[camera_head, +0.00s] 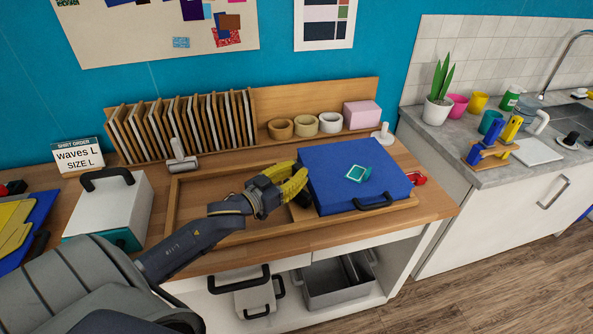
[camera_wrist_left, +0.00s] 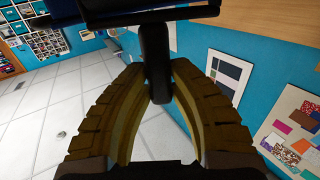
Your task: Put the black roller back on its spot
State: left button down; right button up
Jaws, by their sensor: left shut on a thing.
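My left gripper (camera_head: 304,182) reaches over the wooden tray, with its yellow fingers at the left side of the blue press (camera_head: 345,160). In the left wrist view the fingers (camera_wrist_left: 157,85) are shut on the dark handle of the black roller (camera_wrist_left: 155,45). The wide dark part of the roller crosses the top of that view, partly cut off. In the head view the roller is mostly hidden around the fingertips. I cannot tell which place is its spot. My right gripper is not in view.
A white-handled roller (camera_head: 181,158) stands by the wooden rack (camera_head: 180,125). Tape rolls (camera_head: 305,126) and a pink block (camera_head: 361,115) sit on the back shelf. A white stamp-like tool (camera_head: 382,134) stands right of them. A white box (camera_head: 110,205) is at left.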

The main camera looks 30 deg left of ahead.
pick_arm(q)
jog(key=shift+f, duration=0.2)
dwell(0.5)
grip_release()
dwell(0.6)
jog(key=shift+s, duration=0.1)
dwell(0.4)
jog(key=v, duration=0.9)
dwell(1.0)
dwell(0.5)
